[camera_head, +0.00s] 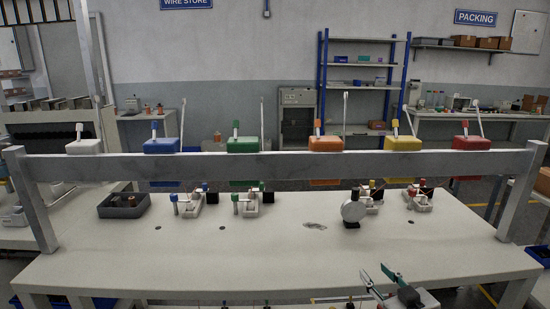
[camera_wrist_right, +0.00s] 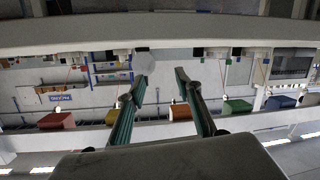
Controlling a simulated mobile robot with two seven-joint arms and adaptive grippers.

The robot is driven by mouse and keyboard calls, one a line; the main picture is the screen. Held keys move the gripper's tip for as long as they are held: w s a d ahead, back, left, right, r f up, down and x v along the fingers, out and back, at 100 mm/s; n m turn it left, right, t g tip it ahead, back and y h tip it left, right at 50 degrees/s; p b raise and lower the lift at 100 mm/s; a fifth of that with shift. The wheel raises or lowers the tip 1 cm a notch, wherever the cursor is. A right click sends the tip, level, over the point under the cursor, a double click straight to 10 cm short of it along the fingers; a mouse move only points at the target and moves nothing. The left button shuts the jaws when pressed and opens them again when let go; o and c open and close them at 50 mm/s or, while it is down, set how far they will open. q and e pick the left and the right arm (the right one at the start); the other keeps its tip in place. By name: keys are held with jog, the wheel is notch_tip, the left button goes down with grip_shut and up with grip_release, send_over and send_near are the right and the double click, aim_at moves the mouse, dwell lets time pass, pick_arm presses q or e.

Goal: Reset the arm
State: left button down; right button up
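My right gripper (camera_head: 376,271) shows at the lower right of the head view, at the near edge of the white table (camera_head: 200,262). Its two teal fingers stand apart. The right wrist view also shows the right gripper (camera_wrist_right: 160,78) open, with nothing between the fingertips. It is apart from the connectors on the table. My left gripper is in neither view.
A grey beam (camera_head: 200,167) crosses above the table, with coloured boxes such as the green one (camera_head: 244,145) along it. The table's front is clear.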

jog(key=s+d+f+n+g+h, duration=0.1)
jog(key=s+d+f+g+h, duration=0.25)
jog(key=s, duration=0.55)
jog(key=s+d+f+n+g+h, duration=0.15)
jog(key=s+d+f, duration=0.35)
jog(key=s, duration=0.5)
jog(key=s+d+f+n+g+h, duration=0.1)
jog(key=s+d+f+g+h, duration=0.15)
jog(key=s+f, duration=0.45)
jog(key=a+f+m+t+y, duration=0.1)
jog(key=a+f+y, duration=0.3)
jog(key=a, duration=0.4)
jog(key=a+f+m+t+y, duration=0.2)
jog(key=a+f+y, duration=0.2)
jog(key=a+f, duration=0.3)
jog(key=shift+a+f, duration=0.3)
jog(key=shift+a, duration=0.65)
